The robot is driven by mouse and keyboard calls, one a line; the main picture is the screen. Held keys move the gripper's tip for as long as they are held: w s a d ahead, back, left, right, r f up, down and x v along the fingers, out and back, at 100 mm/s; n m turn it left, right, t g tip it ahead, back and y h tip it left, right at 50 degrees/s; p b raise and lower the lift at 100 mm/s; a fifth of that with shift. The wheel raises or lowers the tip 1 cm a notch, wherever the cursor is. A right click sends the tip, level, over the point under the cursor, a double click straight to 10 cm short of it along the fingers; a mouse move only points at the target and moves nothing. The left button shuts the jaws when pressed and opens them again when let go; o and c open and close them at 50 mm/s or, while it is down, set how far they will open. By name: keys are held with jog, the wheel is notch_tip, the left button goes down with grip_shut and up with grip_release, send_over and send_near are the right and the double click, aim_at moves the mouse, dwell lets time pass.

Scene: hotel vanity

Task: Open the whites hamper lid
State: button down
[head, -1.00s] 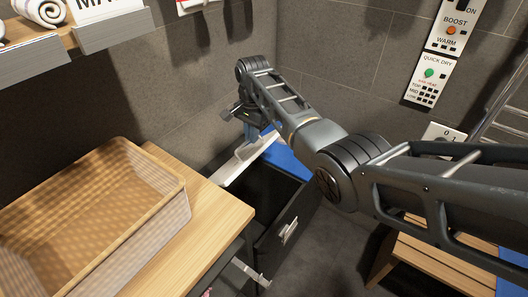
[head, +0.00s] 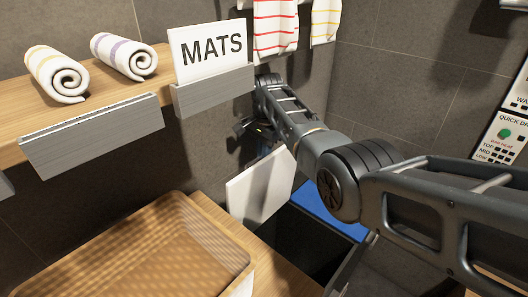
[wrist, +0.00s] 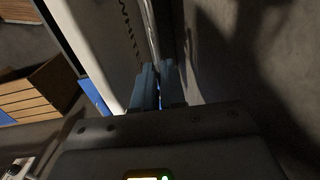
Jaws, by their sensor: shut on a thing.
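The whites hamper lid (head: 262,187) is a white panel raised to a steep tilt in the head view, with a dark opening (head: 300,240) below it. My gripper (head: 262,143) is at the lid's upper edge, partly hidden behind my arm. In the wrist view the lid (wrist: 105,50) carries dark lettering, partly readable as "WHITE". My gripper's blue-grey fingers (wrist: 158,86) are shut on the lid at its edge; the exact contact is dim.
A blue lid (head: 327,212) lies to the right of the opening. A wicker basket (head: 70,230) rests on the wooden counter at left. A shelf (head: 90,95) with rolled towels and a MATS sign (head: 210,50) is above. The wall (head: 225,95) is close behind.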

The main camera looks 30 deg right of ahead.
jog(key=shift+s+a+f, duration=0.15)
jog(key=shift+a+f, duration=0.1)
jog(key=shift+f, duration=0.3)
jog(key=c, duration=1.4)
grip_release()
jog(key=shift+o, duration=1)
jog(key=shift+d+r, duration=0.1)
jog(key=shift+r, duration=0.1)
jog(key=shift+r, duration=0.1)
jog(key=shift+d, duration=0.1)
